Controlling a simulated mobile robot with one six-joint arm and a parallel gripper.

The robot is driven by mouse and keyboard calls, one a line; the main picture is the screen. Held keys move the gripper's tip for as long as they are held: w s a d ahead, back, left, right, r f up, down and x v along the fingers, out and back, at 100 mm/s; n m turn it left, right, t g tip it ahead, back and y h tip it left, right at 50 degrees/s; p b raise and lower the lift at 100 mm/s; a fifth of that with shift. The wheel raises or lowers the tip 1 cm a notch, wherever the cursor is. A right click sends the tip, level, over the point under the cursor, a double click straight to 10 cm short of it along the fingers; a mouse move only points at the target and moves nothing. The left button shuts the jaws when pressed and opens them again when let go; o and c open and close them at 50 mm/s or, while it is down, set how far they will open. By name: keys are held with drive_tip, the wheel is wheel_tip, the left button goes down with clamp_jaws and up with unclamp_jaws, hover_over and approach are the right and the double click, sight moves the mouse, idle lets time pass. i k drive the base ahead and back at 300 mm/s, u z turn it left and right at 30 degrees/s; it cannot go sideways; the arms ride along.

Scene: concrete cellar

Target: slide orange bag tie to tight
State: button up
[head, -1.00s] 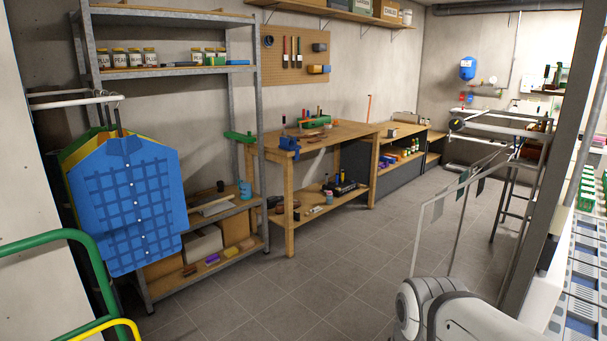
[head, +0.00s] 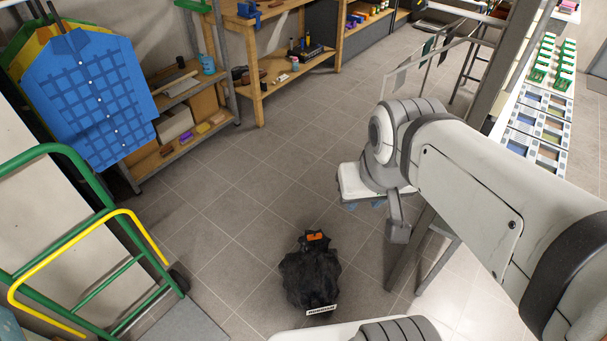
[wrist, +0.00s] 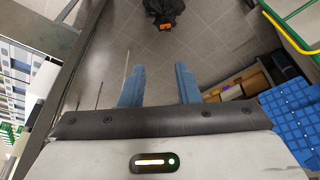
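A black bag (head: 311,278) stands on the tiled floor at the lower middle of the head view. Its neck is narrow and carries an orange bag tie (head: 315,237). A pale label shows at its lower edge. In the wrist view the bag (wrist: 163,8) is cut off by the top edge, with the orange tie (wrist: 166,27) facing me. How tight the tie is I cannot tell. My gripper (wrist: 158,72) has its two blue fingers apart with nothing between them. In the head view my gripper (head: 363,205) hangs to the right of the bag, apart from it.
A green and yellow rail frame (head: 120,245) stands left of the bag. Shirts (head: 90,100) hang by a metal shelf at the upper left. A wooden workbench (head: 262,92) is at the back. A grey post (head: 430,235) rises right of the bag. The floor around the bag is clear.

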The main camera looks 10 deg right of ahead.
sight(317, 236)
drive_tip(key=u, duration=0.35)
drive_tip(key=k, duration=1)
drive_tip(key=u, duration=0.5)
drive_tip(key=i, duration=1.45)
drive_tip(key=z, duration=0.65)
drive_tip(key=k, duration=0.3)
drive_tip(key=z, duration=0.25)
drive_tip(key=i, duration=0.35)
drive_tip(key=u, duration=0.25)
